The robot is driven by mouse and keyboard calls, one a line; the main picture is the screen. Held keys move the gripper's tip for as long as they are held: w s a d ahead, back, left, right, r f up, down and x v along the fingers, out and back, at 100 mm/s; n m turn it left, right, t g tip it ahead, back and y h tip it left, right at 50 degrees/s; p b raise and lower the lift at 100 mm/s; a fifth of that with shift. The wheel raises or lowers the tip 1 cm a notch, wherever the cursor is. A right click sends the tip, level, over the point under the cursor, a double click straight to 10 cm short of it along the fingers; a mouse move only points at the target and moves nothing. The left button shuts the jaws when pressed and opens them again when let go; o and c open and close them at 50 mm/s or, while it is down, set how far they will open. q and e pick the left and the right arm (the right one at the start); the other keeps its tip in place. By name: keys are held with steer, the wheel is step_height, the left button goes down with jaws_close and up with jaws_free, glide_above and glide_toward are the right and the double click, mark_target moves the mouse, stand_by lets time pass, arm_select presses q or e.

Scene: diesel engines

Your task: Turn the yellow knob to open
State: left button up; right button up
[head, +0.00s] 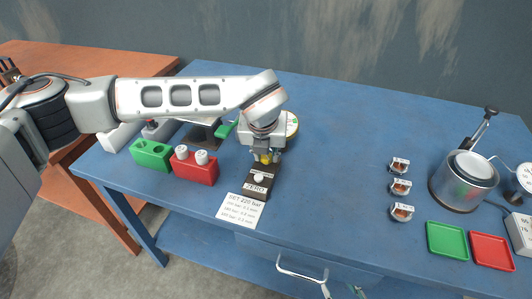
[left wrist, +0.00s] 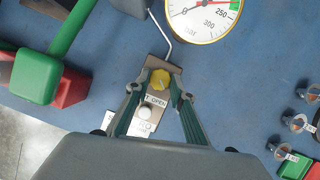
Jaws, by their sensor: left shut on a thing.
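The yellow knob (head: 265,158) sits on a dark block with a ZERO label near the middle of the blue table. It also shows in the left wrist view (left wrist: 161,79), above a label reading OPEN. My left gripper (head: 264,155) reaches down over it, and its fingers (left wrist: 162,76) are shut on the knob from both sides. A white button (head: 258,178) is on the same block. The round gauge (left wrist: 203,14) is cut off at the top of the left wrist view. Two fingertips of my right gripper (head: 341,291) show apart at the bottom edge.
A paper reading SET 220 bar (head: 240,210) lies in front of the block. Green (head: 151,155) and red (head: 195,167) holders stand left. Several small labelled parts, a metal pot (head: 463,183), and green (head: 447,241) and red (head: 492,252) trays are right. The table's middle is clear.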

arm_select(q)
steer(key=o, duration=1.1)
steer(key=v, duration=1.2)
steer(key=shift+s, duration=0.1)
